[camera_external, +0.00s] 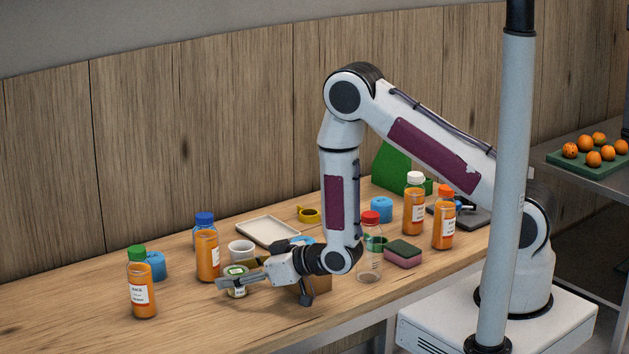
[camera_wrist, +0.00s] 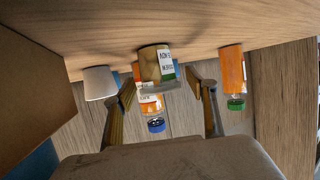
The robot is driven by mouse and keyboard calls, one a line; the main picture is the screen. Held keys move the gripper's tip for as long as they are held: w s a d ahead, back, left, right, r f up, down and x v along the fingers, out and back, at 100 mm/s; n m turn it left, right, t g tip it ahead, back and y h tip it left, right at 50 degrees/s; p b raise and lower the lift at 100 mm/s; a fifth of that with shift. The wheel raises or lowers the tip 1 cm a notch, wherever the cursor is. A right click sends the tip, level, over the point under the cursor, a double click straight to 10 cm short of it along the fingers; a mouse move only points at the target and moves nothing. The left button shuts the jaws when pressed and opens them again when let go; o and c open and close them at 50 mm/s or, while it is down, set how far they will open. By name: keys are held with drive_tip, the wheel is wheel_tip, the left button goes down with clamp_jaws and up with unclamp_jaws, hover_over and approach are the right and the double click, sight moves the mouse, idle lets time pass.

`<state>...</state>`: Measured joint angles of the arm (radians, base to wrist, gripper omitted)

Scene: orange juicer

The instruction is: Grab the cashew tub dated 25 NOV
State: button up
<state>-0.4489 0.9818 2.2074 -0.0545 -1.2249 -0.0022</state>
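A small cashew tub (camera_external: 236,291) stands on the wooden table at my gripper's end. In the wrist view the tub (camera_wrist: 149,63) appears upside down, with tan contents and a white and green label. Its date is too small to read surely. My gripper (camera_external: 230,275) is low and nearly level, one finger passing in front of the tub. In the wrist view my gripper (camera_wrist: 162,83) has its fingers spread, one to each side of the tub, with gaps showing. I cannot tell how far the tub lies between them.
A white cup (camera_external: 241,250) stands just behind the tub. A blue-capped juice bottle (camera_external: 207,256) is to its left, and a green-capped bottle (camera_external: 142,290) farther left. A brown box (camera_external: 320,281) is near my wrist. A red-capped clear bottle (camera_external: 369,262) and sponge (camera_external: 403,256) are right.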

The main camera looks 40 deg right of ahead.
sight(236, 270)
drive_tip(key=c, duration=1)
drive_tip(key=shift+c, duration=0.2)
drive_tip(key=shift+r, duration=0.2)
drive_tip(key=shift+r, duration=4.8)
